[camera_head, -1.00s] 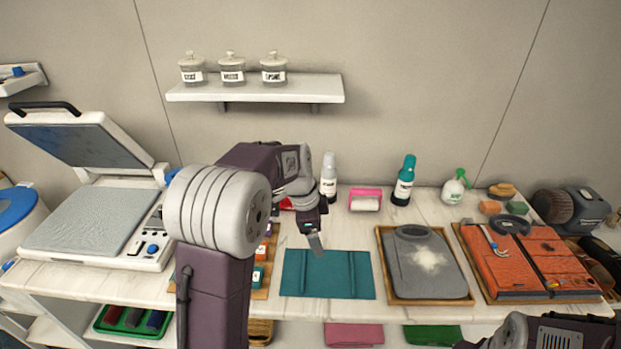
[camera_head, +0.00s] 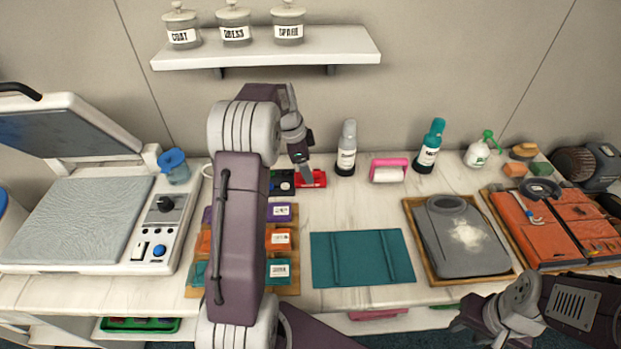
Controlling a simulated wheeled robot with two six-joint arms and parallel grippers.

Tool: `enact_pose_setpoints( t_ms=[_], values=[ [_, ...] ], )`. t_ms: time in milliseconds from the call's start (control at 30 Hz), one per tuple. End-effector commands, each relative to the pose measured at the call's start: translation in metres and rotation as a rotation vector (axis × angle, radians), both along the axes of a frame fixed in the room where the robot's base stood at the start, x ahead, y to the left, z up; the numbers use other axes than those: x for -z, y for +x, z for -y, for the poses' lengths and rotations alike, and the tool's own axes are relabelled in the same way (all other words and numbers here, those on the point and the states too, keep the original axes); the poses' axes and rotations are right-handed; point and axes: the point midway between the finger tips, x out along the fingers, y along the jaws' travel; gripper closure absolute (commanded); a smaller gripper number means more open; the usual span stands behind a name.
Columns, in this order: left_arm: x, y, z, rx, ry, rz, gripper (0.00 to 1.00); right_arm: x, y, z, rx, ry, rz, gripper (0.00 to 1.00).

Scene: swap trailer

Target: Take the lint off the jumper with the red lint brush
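A folded grey jumper (camera_head: 470,260) lies in a wooden tray (camera_head: 422,248) on the right half of the counter. Pale lint (camera_head: 466,233) covers its middle. The red lint brush (camera_head: 318,179) lies at the back of the counter, left of the pink-handled roller. My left gripper (camera_head: 306,176) points down right at the red brush and hides part of it; I cannot tell whether it touches it or how far its fingers are apart. My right gripper (camera_head: 462,322) is low in front of the counter edge, below the jumper tray, with its finger opening unclear.
A teal folded cloth (camera_head: 361,258) lies left of the jumper. Behind stand a grey bottle (camera_head: 347,150), the pink roller (camera_head: 388,170), a teal bottle (camera_head: 430,148) and a spray bottle (camera_head: 480,152). A press (camera_head: 90,215) stands left, an orange garment (camera_head: 540,235) right.

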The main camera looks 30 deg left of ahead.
Motion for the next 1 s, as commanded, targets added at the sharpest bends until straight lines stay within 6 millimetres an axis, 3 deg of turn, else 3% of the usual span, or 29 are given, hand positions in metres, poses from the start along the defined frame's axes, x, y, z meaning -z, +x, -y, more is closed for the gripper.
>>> enact_pose_setpoints(
  t_ms=[67, 233, 500, 733, 767, 1000],
  values=[
    [0.013, 0.003, 0.002, 0.001, -0.001, -0.004, 0.20, 0.000, 0.000, 0.000, 0.000, 0.000, 0.000, 0.64],
    [0.023, 0.007, 0.002, 0.001, 0.000, -0.002, 0.20, -0.002, 0.000, 0.000, 0.000, 0.000, 0.000, 0.64],
    [0.063, 0.022, 0.002, 0.001, 0.000, -0.001, 0.20, -0.005, 0.000, 0.000, 0.000, 0.000, 0.000, 0.64],
    [0.066, 0.023, 0.002, 0.001, 0.001, 0.001, 0.20, -0.005, 0.000, 0.000, 0.000, 0.000, 0.000, 0.64],
    [0.066, 0.023, 0.002, 0.001, 0.001, 0.001, 0.23, -0.005, 0.000, 0.000, 0.000, 0.000, 0.000, 0.64],
    [0.066, 0.023, 0.002, 0.001, 0.001, 0.001, 0.89, -0.005, 0.000, 0.000, 0.000, 0.000, 0.000, 0.64]
  ],
)
